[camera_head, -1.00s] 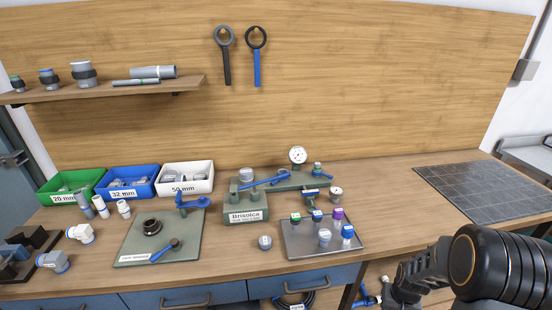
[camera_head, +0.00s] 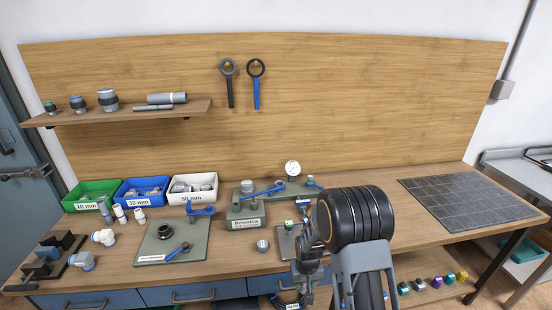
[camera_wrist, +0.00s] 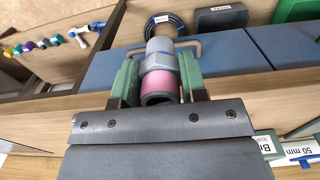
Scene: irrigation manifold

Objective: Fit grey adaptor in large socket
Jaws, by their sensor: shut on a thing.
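My gripper (camera_wrist: 160,85) shows in the wrist view with its green fingers closed on the sides of a grey fitting with a pink band and a dark open end, apparently the grey adaptor (camera_wrist: 160,50). It is held in the air near the bench's front edge. In the head view my arm covers the bench right of centre, and I cannot make out the fitting there. The green manifold (camera_head: 246,212), labelled Brisolca, stands left of my arm with a grey round part (camera_head: 247,187) on top. I cannot tell which opening is the large socket.
A gauge (camera_head: 292,168) stands behind. A grey piece (camera_head: 262,246) sits in front. A green mat (camera_head: 150,250) and parts bins (camera_head: 193,190) are left.

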